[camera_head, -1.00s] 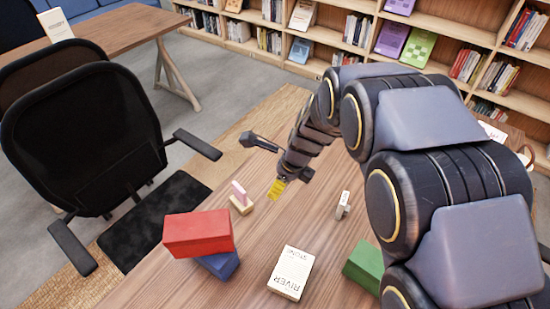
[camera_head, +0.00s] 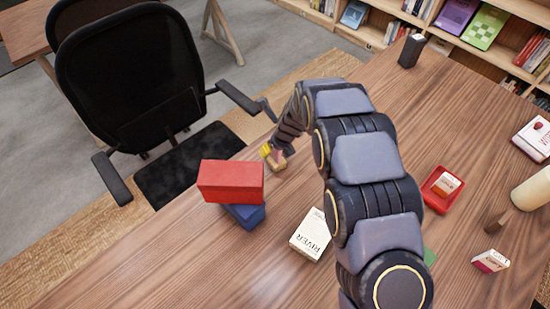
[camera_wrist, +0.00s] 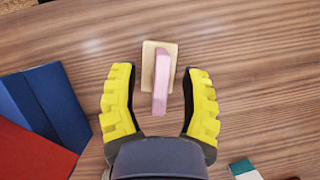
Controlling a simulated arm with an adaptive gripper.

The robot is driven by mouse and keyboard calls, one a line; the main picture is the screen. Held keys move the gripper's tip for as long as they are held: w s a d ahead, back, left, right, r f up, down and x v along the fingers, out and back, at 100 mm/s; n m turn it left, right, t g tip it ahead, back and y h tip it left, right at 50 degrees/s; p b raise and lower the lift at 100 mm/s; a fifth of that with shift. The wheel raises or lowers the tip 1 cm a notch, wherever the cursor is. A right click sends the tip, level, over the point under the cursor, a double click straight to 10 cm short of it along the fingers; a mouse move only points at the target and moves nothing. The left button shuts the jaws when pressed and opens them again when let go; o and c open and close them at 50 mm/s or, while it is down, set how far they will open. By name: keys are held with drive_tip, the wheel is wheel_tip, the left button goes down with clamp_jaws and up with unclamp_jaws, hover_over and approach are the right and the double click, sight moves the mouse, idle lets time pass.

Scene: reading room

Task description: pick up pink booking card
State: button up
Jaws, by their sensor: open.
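The pink booking card (camera_wrist: 161,82) stands in a small wooden holder (camera_wrist: 148,65) on the table. In the wrist view it lies between and a little beyond the tips of my gripper (camera_wrist: 160,72), whose yellow fingers are spread wide and do not touch it. In the head view my gripper (camera_head: 268,150) is at the holder (camera_head: 279,164) near the table's far left edge. The card is hard to make out there.
A red block (camera_head: 231,182) rests on a blue block (camera_head: 245,215) just in front of the holder. A white book (camera_head: 311,234) lies to the right. A red tray (camera_head: 432,197) and a dark upright object (camera_head: 411,51) stand farther right. A black chair (camera_head: 135,85) is beyond the table edge.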

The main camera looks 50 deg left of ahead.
drive_tip(key=shift+x, duration=1.15)
clamp_jaws()
